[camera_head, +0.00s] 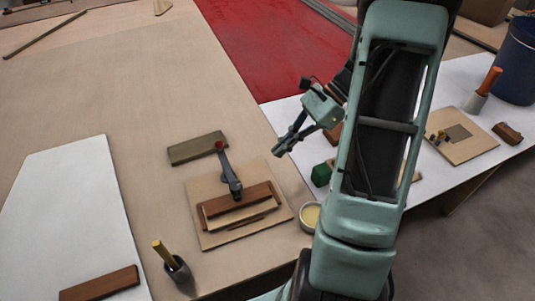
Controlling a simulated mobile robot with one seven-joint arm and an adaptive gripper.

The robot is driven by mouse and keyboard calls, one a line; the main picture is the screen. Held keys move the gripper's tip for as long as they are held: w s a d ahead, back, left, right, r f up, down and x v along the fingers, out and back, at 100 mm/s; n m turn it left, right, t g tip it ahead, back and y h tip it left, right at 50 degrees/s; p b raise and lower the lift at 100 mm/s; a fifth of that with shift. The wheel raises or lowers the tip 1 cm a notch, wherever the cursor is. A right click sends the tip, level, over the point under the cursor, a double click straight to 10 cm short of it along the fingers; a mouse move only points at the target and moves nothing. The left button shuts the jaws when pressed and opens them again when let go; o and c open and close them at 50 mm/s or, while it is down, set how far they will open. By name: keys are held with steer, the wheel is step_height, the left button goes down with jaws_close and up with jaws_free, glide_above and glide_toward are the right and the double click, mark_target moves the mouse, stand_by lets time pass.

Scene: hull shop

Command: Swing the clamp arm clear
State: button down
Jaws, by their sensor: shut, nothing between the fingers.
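The clamp arm (229,172) is a dark lever with a red tip at its far end. It reaches over a wooden block (250,197) on a square tan board (206,237), and its near end lies against the block. My gripper (284,147) hangs to the right of the clamp arm, above the bench, apart from it. Its fingers are together and hold nothing. My own arm hides part of the bench to the right.
A dark wood strip (197,149) lies behind the clamp. A cup with a yellow-handled tool (177,267) stands front left. A green object (321,175) and a round tin (310,217) lie right of the board. A white panel (70,215) covers the left side.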

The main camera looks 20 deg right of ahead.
mark_target(227, 167)
steer(key=x, duration=0.9)
steer(key=shift+r+b, duration=0.1)
steer(key=shift+b, duration=0.25)
steer(key=shift+a+r, duration=0.15)
steer(key=shift+a, duration=1.6)
